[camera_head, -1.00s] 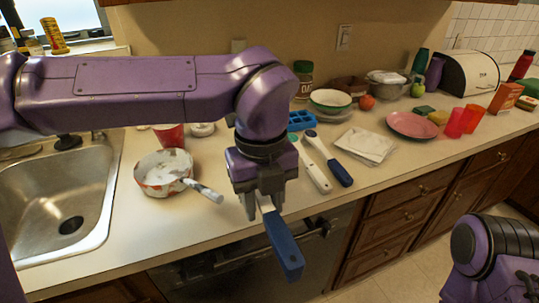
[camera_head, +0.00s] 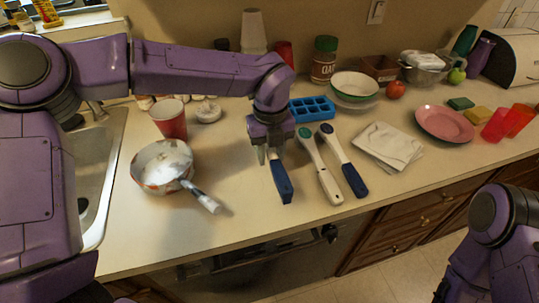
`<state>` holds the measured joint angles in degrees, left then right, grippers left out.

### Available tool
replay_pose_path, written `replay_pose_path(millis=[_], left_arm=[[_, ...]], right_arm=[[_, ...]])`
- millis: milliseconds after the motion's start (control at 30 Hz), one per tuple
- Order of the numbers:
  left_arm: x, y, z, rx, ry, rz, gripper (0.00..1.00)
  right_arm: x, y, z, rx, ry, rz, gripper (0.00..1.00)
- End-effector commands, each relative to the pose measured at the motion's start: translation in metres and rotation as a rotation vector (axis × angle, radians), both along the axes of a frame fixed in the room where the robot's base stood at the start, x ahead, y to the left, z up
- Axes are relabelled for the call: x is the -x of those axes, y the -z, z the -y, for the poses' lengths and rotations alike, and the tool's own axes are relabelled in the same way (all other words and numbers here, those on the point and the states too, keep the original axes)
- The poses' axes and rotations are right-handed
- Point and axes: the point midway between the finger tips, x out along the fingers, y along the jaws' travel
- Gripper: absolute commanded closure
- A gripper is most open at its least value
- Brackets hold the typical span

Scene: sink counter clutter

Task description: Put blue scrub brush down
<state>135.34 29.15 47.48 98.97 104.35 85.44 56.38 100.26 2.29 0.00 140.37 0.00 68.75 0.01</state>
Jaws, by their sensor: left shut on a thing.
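My left gripper (camera_head: 268,153) points down over the counter and is shut on the blue scrub brush (camera_head: 281,183). The brush's blue handle end points toward the counter's front edge; its head is hidden behind the gripper. The brush is at or just above the counter top; I cannot tell whether it touches. To its right lie a white-handled brush (camera_head: 322,172) and another brush with a dark blue handle end (camera_head: 347,166). My right arm shows at the lower right, but its fingers are not visible.
A saucepan (camera_head: 160,168) with its handle toward the front and a red cup (camera_head: 169,119) stand on the left, near the sink (camera_head: 97,165). A blue compartment tray (camera_head: 311,109) sits behind the brushes. A folded cloth (camera_head: 389,146) and pink plate (camera_head: 445,124) lie right. Counter between pan and brush is clear.

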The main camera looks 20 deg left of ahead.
Motion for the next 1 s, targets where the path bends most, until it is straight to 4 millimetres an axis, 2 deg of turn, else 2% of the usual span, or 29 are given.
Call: replay_pose_path(millis=[200, 367, 733, 767, 800, 833, 1000], left_arm=[[-0.015, 0.024, -0.009, -0.001, -0.002, -0.003, 1.00], [-0.014, 0.049, -0.008, 0.001, -0.001, -0.001, 1.00], [-0.014, 0.055, -0.008, 0.002, -0.001, 0.001, 1.00], [-0.014, 0.054, -0.008, 0.002, -0.001, 0.001, 0.56], [-0.014, 0.054, -0.008, 0.002, -0.001, 0.001, 0.43], [-0.014, 0.054, -0.008, 0.002, -0.001, 0.001, 0.37], [-0.014, 0.054, -0.008, 0.002, -0.001, 0.001, 0.37]], right_arm=[[0.000, -0.010, 0.000, 0.000, 0.000, 0.000, 0.57], [0.000, -0.011, 0.000, 0.000, 0.000, 0.000, 0.57], [0.000, -0.007, 0.000, 0.000, 0.000, 0.000, 0.57], [0.000, -0.008, 0.000, 0.000, 0.000, 0.000, 0.57], [0.000, -0.008, 0.000, 0.000, 0.000, 0.000, 0.57], [0.000, -0.008, 0.000, 0.000, 0.000, 0.000, 0.57], [0.000, -0.008, 0.000, 0.000, 0.000, 0.000, 0.57]])
